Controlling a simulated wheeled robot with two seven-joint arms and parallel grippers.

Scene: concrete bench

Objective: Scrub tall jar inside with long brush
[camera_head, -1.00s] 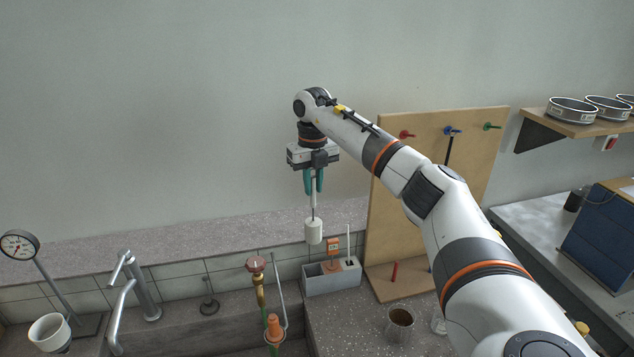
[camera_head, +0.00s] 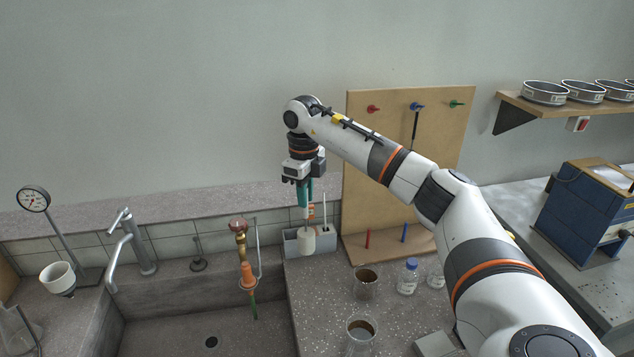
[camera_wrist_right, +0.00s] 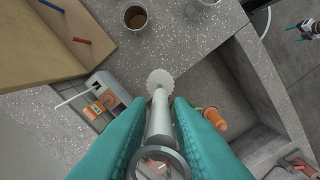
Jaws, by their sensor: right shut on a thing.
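My right gripper (camera_head: 304,200) is shut on the handle of a brush, which hangs upright with its white round head (camera_head: 308,240) down. In the head view the head overlaps the grey holder box (camera_head: 291,245). In the right wrist view the brush head (camera_wrist_right: 159,79) is over the counter, near the sink edge, outside any jar. Two open glass vessels with brown insides stand on the counter: one farther back (camera_head: 366,284), one nearer (camera_head: 361,336). I cannot tell which is the tall jar. My left gripper (camera_wrist_right: 305,26) seems to show at the right wrist view's corner, too small to read.
The sink (camera_head: 200,315) lies left of the counter, with a red-knobbed tap (camera_head: 239,226) and orange nozzle at its edge. A pegboard (camera_head: 385,170) stands behind. A blue-capped bottle (camera_head: 408,277) stands right of the jars. Counter between jars and sink is clear.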

